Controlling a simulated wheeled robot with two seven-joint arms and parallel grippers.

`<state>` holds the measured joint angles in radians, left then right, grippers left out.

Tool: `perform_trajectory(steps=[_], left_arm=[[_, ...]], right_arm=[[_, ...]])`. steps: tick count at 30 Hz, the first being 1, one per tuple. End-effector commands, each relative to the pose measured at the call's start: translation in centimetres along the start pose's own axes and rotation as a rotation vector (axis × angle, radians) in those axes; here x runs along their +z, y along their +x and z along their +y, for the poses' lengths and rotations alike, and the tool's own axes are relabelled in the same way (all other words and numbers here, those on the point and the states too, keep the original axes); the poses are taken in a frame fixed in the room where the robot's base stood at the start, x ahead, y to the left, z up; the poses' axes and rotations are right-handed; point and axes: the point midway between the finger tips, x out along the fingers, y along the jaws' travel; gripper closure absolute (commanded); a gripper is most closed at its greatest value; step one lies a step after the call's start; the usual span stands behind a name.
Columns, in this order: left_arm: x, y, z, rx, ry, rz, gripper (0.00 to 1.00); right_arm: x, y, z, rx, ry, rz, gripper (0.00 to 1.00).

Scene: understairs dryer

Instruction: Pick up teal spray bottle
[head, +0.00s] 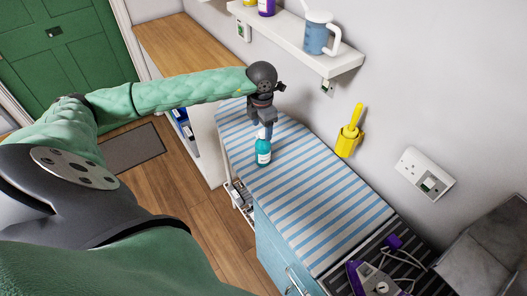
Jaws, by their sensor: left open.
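The teal spray bottle (263,153) stands upright on the blue-and-white striped cover (310,190), near its left edge. It has a white label and a pale top. My left gripper (266,124) reaches over from the left and points down at the top of the bottle. Its fingers are open around or just in front of the bottle's upper part; I cannot tell whether they touch it. My right gripper is not in view.
A wall shelf (300,38) with a measuring jug (317,33) hangs above. A yellow brush holder (349,138) and a socket (424,174) are on the wall. A purple iron (372,281) lies at the lower right. The striped cover's middle is clear.

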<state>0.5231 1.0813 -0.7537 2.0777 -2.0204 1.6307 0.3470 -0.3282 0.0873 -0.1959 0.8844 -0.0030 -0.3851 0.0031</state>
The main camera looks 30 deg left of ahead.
Motion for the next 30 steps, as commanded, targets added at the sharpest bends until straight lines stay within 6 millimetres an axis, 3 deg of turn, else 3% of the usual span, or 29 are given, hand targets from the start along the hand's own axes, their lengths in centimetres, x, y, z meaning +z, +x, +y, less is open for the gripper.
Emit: perform_trajectory(steps=[12, 20, 30], left_arm=[[0.3, 4.7, -0.1, -0.001, 0.0, 0.0, 0.36], [0.3, 5.0, -0.1, -0.001, 0.0, -0.001, 0.36], [0.3, 4.9, -0.1, -0.001, 0.0, -0.001, 1.0]], right_arm=[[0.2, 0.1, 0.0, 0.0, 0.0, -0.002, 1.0], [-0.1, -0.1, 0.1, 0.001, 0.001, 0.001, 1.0], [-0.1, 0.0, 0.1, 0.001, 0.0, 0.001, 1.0]])
